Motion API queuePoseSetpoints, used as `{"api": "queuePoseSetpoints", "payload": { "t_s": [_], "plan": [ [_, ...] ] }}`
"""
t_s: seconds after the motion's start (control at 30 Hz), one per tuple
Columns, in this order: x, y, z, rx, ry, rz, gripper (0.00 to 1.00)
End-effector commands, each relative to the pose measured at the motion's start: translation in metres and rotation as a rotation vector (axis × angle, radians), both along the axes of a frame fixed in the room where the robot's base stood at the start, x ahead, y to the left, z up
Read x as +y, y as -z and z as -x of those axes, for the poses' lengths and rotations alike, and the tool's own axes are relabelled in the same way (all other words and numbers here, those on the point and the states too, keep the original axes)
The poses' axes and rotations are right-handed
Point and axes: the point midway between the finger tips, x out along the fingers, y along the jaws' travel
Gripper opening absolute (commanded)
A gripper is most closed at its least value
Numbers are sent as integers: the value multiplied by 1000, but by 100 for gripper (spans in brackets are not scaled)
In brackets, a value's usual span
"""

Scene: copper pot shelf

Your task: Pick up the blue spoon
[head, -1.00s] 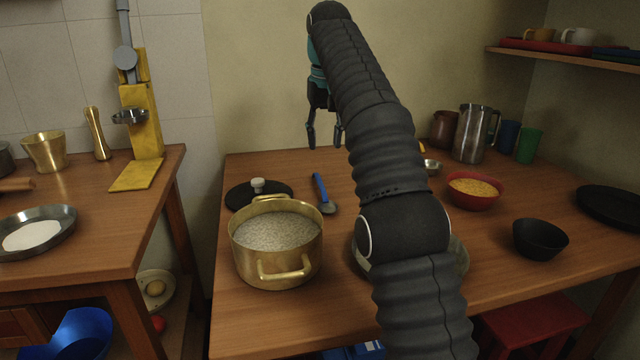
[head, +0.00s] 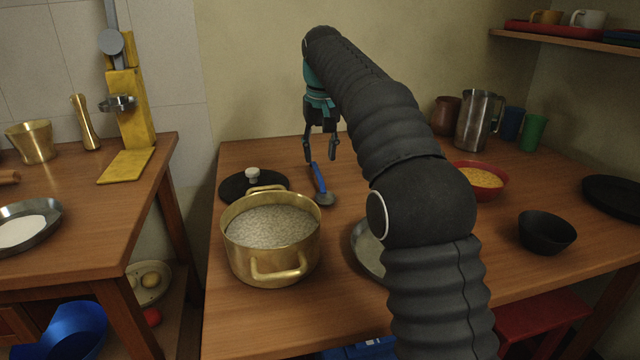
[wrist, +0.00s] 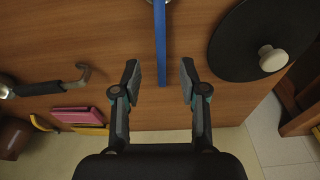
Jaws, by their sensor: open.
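The blue spoon (head: 319,180) lies on the wooden table between the black lid and the metal dish, its blue handle pointing to the back and its metal bowl to the front. In the wrist view its blue handle (wrist: 160,45) runs down from the top edge, and its end lies between my fingertips in the picture. My gripper (head: 321,158) is open and points down above the handle end; in the wrist view my gripper (wrist: 158,75) has one finger on each side of the handle, with nothing held. The exact height above the handle is hard to tell.
A black lid (head: 238,189) with a pale knob and a brass pot (head: 270,262) of grain stand left of the spoon. A metal dish (head: 366,250) is partly hidden by my arm. A red bowl (head: 484,190) and black bowl (head: 546,235) stand at right.

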Motion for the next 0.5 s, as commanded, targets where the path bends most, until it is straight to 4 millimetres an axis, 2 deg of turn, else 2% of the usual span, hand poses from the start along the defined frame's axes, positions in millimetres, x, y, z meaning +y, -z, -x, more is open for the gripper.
{"api": "queuePoseSetpoints", "payload": {
  "t_s": [0.27,0.5],
  "plan": [
    [0,18,-2,0,1,0,43],
    [2,51,-4,0,2,0,43]
  ]
}}
